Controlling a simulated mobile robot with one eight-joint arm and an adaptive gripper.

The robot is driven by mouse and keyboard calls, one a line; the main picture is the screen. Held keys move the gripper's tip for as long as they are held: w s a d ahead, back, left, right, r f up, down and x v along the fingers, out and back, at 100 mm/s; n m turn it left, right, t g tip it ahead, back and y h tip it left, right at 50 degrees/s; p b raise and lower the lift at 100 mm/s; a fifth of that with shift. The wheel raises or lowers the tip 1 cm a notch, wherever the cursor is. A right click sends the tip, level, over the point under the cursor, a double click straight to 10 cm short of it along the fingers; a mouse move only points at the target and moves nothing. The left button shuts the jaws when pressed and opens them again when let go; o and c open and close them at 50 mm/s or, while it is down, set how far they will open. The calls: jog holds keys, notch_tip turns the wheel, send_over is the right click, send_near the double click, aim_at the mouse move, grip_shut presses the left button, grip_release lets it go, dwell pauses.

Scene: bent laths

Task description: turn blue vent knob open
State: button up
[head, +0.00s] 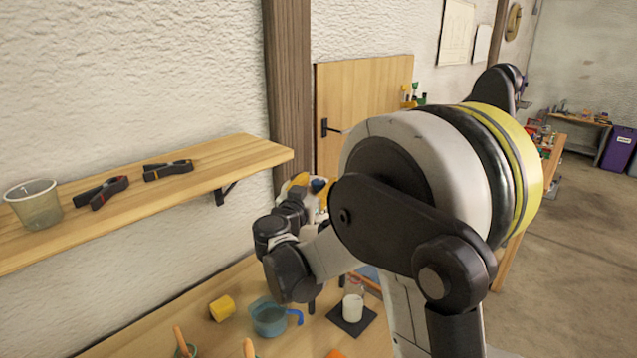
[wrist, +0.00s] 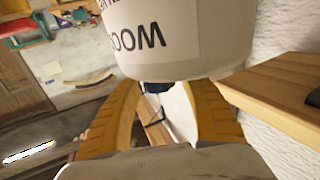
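How the knob is turned cannot be made out.
A wooden shelf (head: 225,160) at left carries a clear cup (head: 34,204) and black clamps (head: 102,192); its edge (wrist: 280,95) is close at right in the wrist view.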

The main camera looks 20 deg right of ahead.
grip_shut()
jog(key=shift+d+n+t+y, duration=0.1)
jog(key=shift+n+t+y, duration=0.3)
jog(key=shift+y, duration=0.1)
jog(key=n+t+y, duration=0.1)
jog(key=n+y, duration=0.1)
jog(key=shift+s+t+y, duration=0.1)
jog(key=shift+t+y, duration=0.2)
jog(key=shift+t, duration=0.1)
jog(key=n+t+y, duration=0.1)
jog(key=y, duration=0.1)
jog(key=n+t+y+b, duration=0.1)
jog(key=n+y, duration=0.1)
jog(key=shift+d+y, duration=0.1)
jog(key=shift+y, duration=0.3)
jog(key=n+y, duration=0.3)
jog(key=y, duration=0.2)
jog(key=shift+n+t, duration=0.3)
jog(key=shift+n, duration=0.1)
jog(key=shift+n+y+b, duration=0.4)
jog(key=shift+n+y, duration=0.7)
jog(key=shift+y, duration=0.8)
jog(key=shift+a, duration=0.2)
